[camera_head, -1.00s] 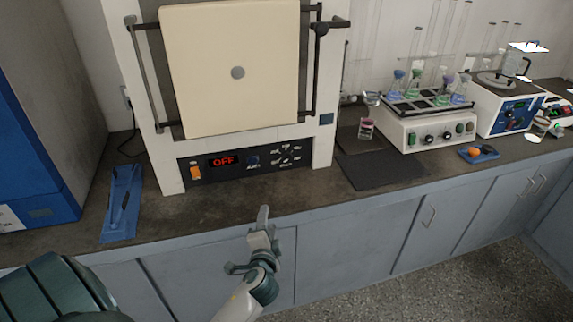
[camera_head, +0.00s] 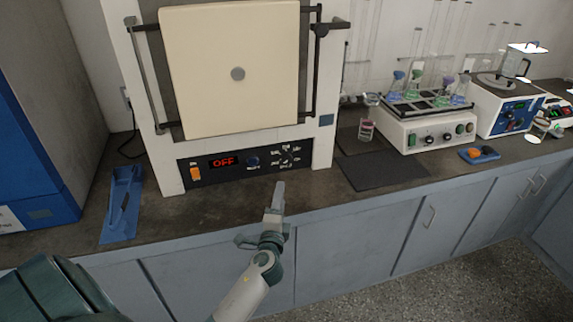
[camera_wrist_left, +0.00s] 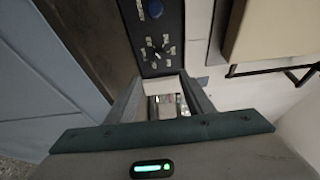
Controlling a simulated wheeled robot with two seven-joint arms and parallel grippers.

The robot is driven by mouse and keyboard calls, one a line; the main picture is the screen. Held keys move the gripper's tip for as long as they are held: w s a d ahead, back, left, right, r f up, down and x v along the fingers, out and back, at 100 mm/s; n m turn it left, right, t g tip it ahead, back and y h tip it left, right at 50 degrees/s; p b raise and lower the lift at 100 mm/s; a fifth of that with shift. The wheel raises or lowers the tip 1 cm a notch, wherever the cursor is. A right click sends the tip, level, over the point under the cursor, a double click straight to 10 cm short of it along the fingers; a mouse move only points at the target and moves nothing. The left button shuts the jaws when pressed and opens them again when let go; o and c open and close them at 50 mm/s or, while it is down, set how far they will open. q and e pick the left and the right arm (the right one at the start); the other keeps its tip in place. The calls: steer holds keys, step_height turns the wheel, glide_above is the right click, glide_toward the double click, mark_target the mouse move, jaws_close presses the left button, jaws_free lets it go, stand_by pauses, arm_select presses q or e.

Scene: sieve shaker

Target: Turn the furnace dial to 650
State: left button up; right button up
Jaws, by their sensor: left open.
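The furnace (camera_head: 325,150) stands on the bench with its cream door closed. The dial setting is too small to read. My right gripper is not in view.
A blue tray (camera_head: 122,205) lies left of the furnace. To the right are a dark mat (camera_head: 380,171), a small beaker (camera_head: 366,130), a shaker with flasks (camera_head: 425,132) and a blue dish (camera_head: 479,154). The bench before the furnace is clear.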

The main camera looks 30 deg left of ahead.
mark_target(287, 160)
arm_select(q)
steer(key=x, duration=1.7)
steer(key=shift+p, duration=0.35)
steer(key=c, duration=1)
